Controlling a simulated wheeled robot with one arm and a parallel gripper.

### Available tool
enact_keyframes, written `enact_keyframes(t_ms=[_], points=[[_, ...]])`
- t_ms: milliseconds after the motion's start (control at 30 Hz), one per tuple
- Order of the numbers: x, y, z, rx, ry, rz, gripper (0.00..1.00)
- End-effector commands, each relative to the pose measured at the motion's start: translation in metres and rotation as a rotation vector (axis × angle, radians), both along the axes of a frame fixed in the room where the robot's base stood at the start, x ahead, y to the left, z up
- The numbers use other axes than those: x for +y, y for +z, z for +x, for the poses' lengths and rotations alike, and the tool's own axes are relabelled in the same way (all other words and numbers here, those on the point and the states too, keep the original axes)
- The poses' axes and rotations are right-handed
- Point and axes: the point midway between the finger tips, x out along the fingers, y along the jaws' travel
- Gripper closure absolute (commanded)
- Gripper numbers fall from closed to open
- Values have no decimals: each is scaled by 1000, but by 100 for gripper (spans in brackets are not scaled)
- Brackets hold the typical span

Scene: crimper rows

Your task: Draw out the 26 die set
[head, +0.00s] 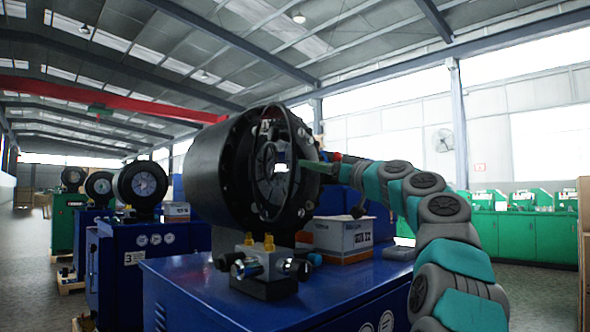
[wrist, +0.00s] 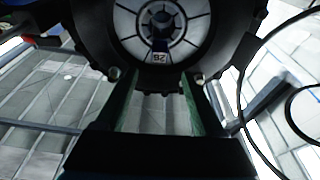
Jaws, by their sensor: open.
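The 26 die set (wrist: 195,30) shows at the top of the wrist view as a pale segmented ring around a dark centre hole, with a small label reading 26 at its lower edge. In the head view the die set sits inside the round mouth of the black crimper head (head: 210,172). My gripper (head: 302,164) is at the front of that mouth. In the wrist view its two green fingers (wrist: 156,76) stand wide apart with nothing between them, their tips near the ring's lower rim. I cannot tell whether they touch it.
The crimper stands on a blue cabinet (head: 215,292), with a valve block (head: 264,272) below the head and a carton (head: 343,238) behind. More crimpers stand in a row at left. A black cable (wrist: 241,95) loops at right in the wrist view. Green machines (head: 515,232) line the far right.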

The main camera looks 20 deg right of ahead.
Motion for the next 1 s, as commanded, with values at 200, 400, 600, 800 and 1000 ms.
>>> enact_keyframes(t_ms=[200, 400, 600, 800, 1000], points=[[0, 3, 2, -4, -3, -1, 30], [4, 6, 13, -2, -2, -2, 30], [10, 12, 31, -1, -3, -1, 30], [17, 18, 50, -2, -2, -2, 30], [25, 22, 70, -3, 0, -3, 30]])
